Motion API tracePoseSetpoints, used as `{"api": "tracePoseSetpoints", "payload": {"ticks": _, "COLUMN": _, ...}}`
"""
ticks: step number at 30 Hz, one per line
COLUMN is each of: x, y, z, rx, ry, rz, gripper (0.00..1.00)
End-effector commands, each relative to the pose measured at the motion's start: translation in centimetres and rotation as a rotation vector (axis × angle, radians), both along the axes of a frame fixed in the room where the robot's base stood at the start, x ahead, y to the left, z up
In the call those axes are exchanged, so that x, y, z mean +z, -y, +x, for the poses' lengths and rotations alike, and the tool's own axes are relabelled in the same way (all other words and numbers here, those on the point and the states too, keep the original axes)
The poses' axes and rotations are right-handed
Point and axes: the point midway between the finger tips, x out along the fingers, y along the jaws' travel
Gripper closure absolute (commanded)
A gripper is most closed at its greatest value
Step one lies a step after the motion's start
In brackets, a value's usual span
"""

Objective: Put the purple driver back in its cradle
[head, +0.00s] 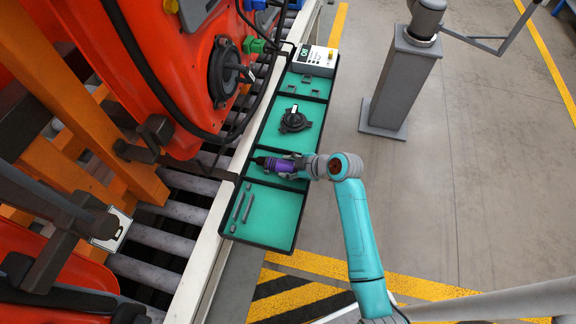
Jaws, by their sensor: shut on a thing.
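The purple driver (278,164) lies roughly level over the third compartment of the long teal tray (268,228), its dark tip pointing left toward the conveyor. My gripper (288,166) comes in from the right and is shut on the driver. I cannot tell whether the driver touches the tray or is held a little above it. No cradle shows clearly; if one is under the driver, the driver and my gripper hide it.
A black round part (294,120) lies in the compartment above. Small grey pieces and a white box (315,60) are at the tray's far end. Grey strips (242,204) lie in the near compartment. A red door (160,70) hangs along the left. A grey post (398,85) stands right.

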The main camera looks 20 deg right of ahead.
Motion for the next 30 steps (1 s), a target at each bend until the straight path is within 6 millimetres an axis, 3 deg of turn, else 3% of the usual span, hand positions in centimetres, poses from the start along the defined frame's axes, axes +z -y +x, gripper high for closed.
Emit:
{"api": "tracePoseSetpoints", "payload": {"ticks": 22, "x": -0.59, "y": 0.18, "z": 0.11, "rx": -0.003, "ry": 0.003, "rz": -0.003, "gripper": 1.0}}
{"api": "tracePoseSetpoints", "payload": {"ticks": 23, "x": -0.61, "y": 0.19, "z": 0.1, "rx": -0.004, "ry": 0.002, "rz": -0.004, "gripper": 0.5}}
{"api": "tracePoseSetpoints", "payload": {"ticks": 24, "x": -0.63, "y": 0.18, "z": 0.09, "rx": -0.003, "ry": 0.002, "rz": -0.004, "gripper": 0.4}}
{"api": "tracePoseSetpoints", "payload": {"ticks": 26, "x": -0.67, "y": 0.16, "z": 0.05, "rx": -0.003, "ry": 0.0, "rz": -0.003, "gripper": 0.26}}
{"api": "tracePoseSetpoints", "payload": {"ticks": 30, "x": -0.7, "y": 0.11, "z": 0.0, "rx": -0.002, "ry": -0.001, "rz": -0.003, "gripper": 0.26}}
